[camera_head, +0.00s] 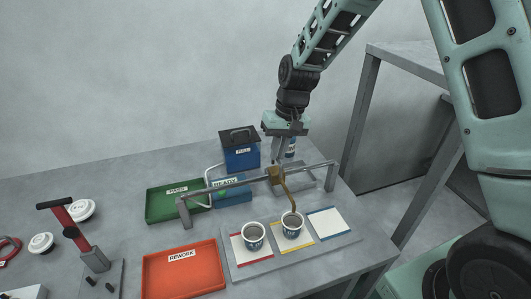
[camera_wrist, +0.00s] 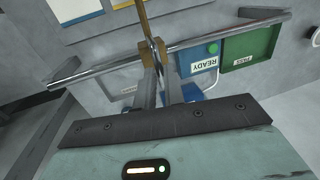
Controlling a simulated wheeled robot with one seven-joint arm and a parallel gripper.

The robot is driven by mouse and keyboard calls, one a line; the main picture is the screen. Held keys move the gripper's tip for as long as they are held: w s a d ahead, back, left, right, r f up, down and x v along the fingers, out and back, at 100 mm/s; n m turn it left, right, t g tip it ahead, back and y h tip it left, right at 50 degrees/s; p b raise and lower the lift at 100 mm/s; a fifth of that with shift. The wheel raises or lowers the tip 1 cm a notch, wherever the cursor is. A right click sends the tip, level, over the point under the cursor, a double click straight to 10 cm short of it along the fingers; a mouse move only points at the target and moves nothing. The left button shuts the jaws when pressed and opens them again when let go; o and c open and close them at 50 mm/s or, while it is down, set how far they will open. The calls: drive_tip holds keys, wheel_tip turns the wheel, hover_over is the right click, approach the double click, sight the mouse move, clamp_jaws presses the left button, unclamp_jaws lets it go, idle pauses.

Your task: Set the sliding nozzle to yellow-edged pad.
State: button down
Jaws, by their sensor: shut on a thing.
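The sliding nozzle is a brass block (camera_head: 276,174) on a grey horizontal rail, with a curved spout reaching forward and down. Its spout tip is over the cup (camera_head: 292,228) on the yellow-edged pad (camera_head: 298,251), as seen in the head view. My gripper (camera_head: 279,164) comes down from above and behind the rail, shut on the nozzle. In the wrist view my gripper's fingers (camera_wrist: 157,52) close around the nozzle's rear part, and the brass spout (camera_wrist: 145,20) runs away from them. The fingers partly hide the grip.
A red-edged pad (camera_head: 236,248) holding a cup (camera_head: 253,234) lies left; an empty blue-edged pad (camera_head: 325,222) lies right. The rail (camera_head: 232,184) stands on end posts. Behind are a blue READY box (camera_head: 233,195), green PASS tray (camera_head: 170,205) and blue FULL bin (camera_head: 242,158). An orange REWORK tray (camera_head: 183,272) is in front.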

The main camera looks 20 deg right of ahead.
idle(0.3)
drive_tip(key=c, duration=1.5)
unclamp_jaws()
drive_tip(key=d+r, duration=0.1)
drive_tip(key=r, duration=0.4)
drive_tip(key=d+r+b, duration=0.1)
drive_tip(key=r, duration=0.5)
drive_tip(key=d+r+b, duration=0.1)
drive_tip(key=r, duration=0.5)
drive_tip(key=shift+d, duration=0.3)
drive_tip(key=s+a+f+n, duration=0.2)
drive_tip(key=s+a, duration=0.4)
drive_tip(key=s, duration=0.2)
drive_tip(key=s+a+f+n, duration=0.2)
drive_tip(key=s+a+f, duration=0.1)
drive_tip(key=s+a, duration=0.45)
drive_tip(key=s+f+n, duration=0.1)
drive_tip(key=s, duration=0.3)
drive_tip(key=s+f+n+h, duration=0.1)
drive_tip(key=s+f, duration=0.1)
drive_tip(key=s, duration=0.3)
drive_tip(key=s+f+n, duration=0.1)
drive_tip(key=s+n, duration=0.1)
drive_tip(key=s, duration=0.3)
drive_tip(key=shift+s+d+f+h, duration=0.1)
drive_tip(key=shift+s+f+h, duration=0.1)
drive_tip(key=shift+f+h, duration=0.15)
